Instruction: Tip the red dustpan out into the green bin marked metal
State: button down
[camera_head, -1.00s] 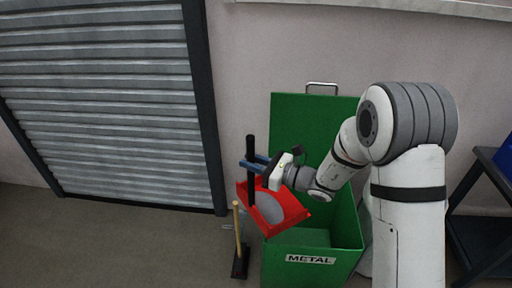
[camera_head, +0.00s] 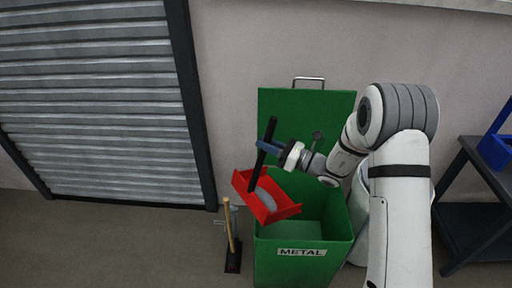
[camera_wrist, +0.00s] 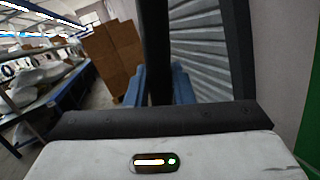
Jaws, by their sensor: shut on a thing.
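The red dustpan (camera_head: 245,185) hangs tilted over the left front part of the open green bin (camera_head: 268,262). A grey heap (camera_head: 267,199) lies in the pan. The bin bears a METAL label (camera_head: 302,252) and its lid (camera_head: 300,130) stands up at the back. My gripper (camera_head: 268,147) is shut on the dustpan's black upright handle (camera_head: 266,140), which leans to the right at the top. In the wrist view the black handle (camera_wrist: 156,50) stands between the blue fingers. The pan itself is hidden in the wrist view.
A hand brush with a wooden handle (camera_head: 227,225) stands on the floor left of the bin. A grey roller shutter (camera_head: 100,100) is at the left. A dark rack (camera_head: 470,205) with a blue box (camera_head: 495,150) is at the right.

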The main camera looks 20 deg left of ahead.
jog(key=w+d+f+m+t+y+b, duration=0.1)
jog(key=w+d+f+m+t+b, duration=0.1)
jog(key=w+d+m, duration=0.4)
jog(key=w+d+f+m+t+y+b, duration=0.1)
jog(key=w+d+f+m+t+b, duration=0.1)
jog(key=w+d+f+m+t, duration=0.3)
jog(key=w+d+m, duration=0.1)
jog(key=w+d, duration=0.3)
jog(key=w, duration=0.4)
jog(key=shift+d+f+b, duration=0.15)
jog(key=shift+f+b, duration=0.05)
jog(key=shift+b, duration=0.15)
dwell(2.1)
notch_tip(320, 180, up, 8)
jog(key=p, duration=0.4)
jog(key=shift+f, duration=0.1)
dwell(0.4)
notch_tip(320, 180, down, 7)
jog(key=s+b, duration=0.1)
jog(key=b, duration=0.2)
jog(key=shift+a+y, duration=0.3)
jog(key=shift+a, duration=0.15)
